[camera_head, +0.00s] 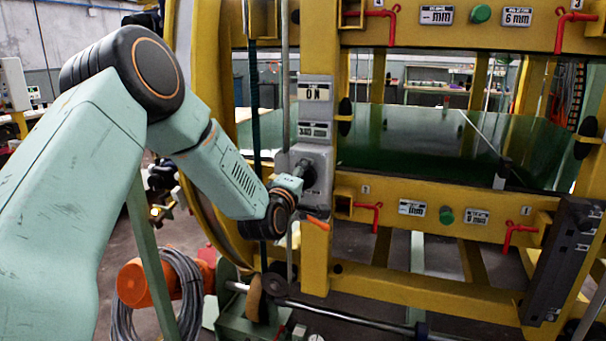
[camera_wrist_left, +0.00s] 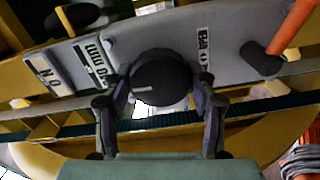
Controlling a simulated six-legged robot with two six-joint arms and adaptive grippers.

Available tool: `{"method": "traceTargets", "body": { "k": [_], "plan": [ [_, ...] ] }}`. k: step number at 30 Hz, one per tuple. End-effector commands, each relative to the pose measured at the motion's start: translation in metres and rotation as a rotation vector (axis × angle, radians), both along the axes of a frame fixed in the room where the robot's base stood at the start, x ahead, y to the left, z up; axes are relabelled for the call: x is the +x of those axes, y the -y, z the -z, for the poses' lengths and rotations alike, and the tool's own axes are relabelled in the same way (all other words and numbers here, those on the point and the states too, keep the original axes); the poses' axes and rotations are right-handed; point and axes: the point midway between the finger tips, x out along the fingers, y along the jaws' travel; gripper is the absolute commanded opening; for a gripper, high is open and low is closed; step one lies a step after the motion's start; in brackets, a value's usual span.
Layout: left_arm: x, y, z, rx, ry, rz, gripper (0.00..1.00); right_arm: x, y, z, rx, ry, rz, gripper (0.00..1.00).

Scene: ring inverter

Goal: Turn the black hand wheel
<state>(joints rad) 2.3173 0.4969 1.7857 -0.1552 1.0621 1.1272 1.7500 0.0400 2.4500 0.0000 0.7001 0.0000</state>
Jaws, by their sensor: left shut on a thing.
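The black hand wheel (camera_wrist_left: 158,76) is a round dark knob with a pale line on its face, on a grey panel. In the left wrist view it sits between the two fingers of my left gripper (camera_wrist_left: 160,86), which are shut on it from both sides. In the head view, my left gripper (camera_head: 298,174) reaches the grey control box (camera_head: 316,128) from the left and hides much of the wheel. The box carries an "ON" label and a second label below. My right gripper is not in view.
An orange lever (camera_head: 318,222) on a black hub is below the wheel; it also shows at upper right in the left wrist view (camera_wrist_left: 292,28). The yellow frame (camera_head: 420,285) with red handles surrounds a green sheet (camera_head: 440,140). A dark vertical strap (camera_head: 254,100) runs left of the box.

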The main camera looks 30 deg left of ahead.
Motion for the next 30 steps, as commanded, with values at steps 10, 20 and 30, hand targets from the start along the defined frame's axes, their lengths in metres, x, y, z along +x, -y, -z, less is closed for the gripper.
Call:
{"method": "traceTargets", "body": {
  "k": [10,20,30],
  "plan": [
    [0.0,0.001,-0.001,0.32,-0.08,0.001,0.26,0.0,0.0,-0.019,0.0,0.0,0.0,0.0],
    [0.0,0.001,-0.001,0.623,-0.154,0.002,0.26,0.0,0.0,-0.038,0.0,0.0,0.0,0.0],
    [0.0,0.001,-0.001,0.938,-0.23,0.003,0.26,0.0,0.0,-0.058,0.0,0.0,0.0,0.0]
  ]
}}
